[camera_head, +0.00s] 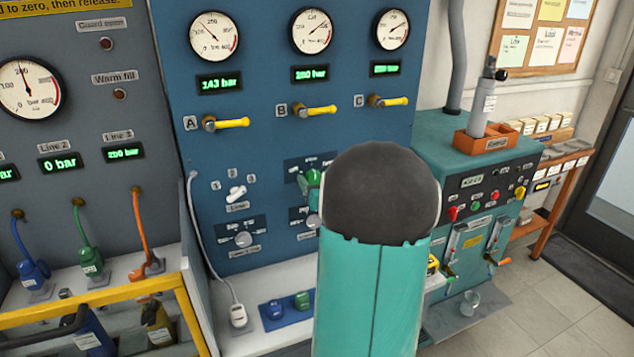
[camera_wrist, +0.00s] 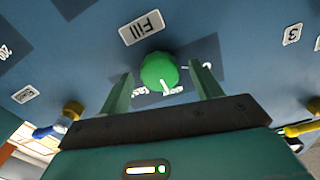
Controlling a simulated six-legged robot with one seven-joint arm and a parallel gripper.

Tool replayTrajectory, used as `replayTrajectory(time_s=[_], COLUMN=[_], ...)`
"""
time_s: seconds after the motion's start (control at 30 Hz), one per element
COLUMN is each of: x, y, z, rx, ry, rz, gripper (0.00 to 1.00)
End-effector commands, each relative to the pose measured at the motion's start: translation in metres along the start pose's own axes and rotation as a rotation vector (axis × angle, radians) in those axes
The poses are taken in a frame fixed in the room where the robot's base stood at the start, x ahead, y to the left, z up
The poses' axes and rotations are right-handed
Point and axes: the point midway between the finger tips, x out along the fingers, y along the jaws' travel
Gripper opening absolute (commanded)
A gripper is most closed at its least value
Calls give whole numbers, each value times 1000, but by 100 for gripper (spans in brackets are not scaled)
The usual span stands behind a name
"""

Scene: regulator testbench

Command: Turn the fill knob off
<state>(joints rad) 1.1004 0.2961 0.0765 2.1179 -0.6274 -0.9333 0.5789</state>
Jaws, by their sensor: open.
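The green round fill knob (camera_wrist: 159,71) sits on a dark plate on the blue panel in the wrist view. The "Fill" label (camera_wrist: 142,27) is beside it, turned in the picture. A white pointer mark on the knob points down and slightly right in the picture. My gripper (camera_wrist: 162,72) is open, with one finger on each side of the knob. I cannot tell whether either finger touches it. The printing around the knob is partly covered and hard to read. In the head view my arm hides most of this area and my gripper.
Yellow-handled valves A (camera_head: 231,123), B (camera_head: 318,110) and C (camera_head: 387,102) stick out above. A white selector knob (camera_head: 236,193) and a lower grey knob (camera_head: 243,239) are to the left. A teal bench (camera_head: 450,140) stands to the right.

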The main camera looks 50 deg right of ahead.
Motion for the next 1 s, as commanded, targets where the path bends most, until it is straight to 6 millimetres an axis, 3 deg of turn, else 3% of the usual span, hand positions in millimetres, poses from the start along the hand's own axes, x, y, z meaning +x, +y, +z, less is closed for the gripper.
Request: replayTrajectory(time_s=[0.27,0.4,0.5,1.0], x=[2,1,1,1], y=[0,0,0,-1], z=[0,0,0,0], rx=[0,0,0,-114], ry=[1,1,1,1], rz=[0,0,0,-2], gripper=[63,35,20,20])
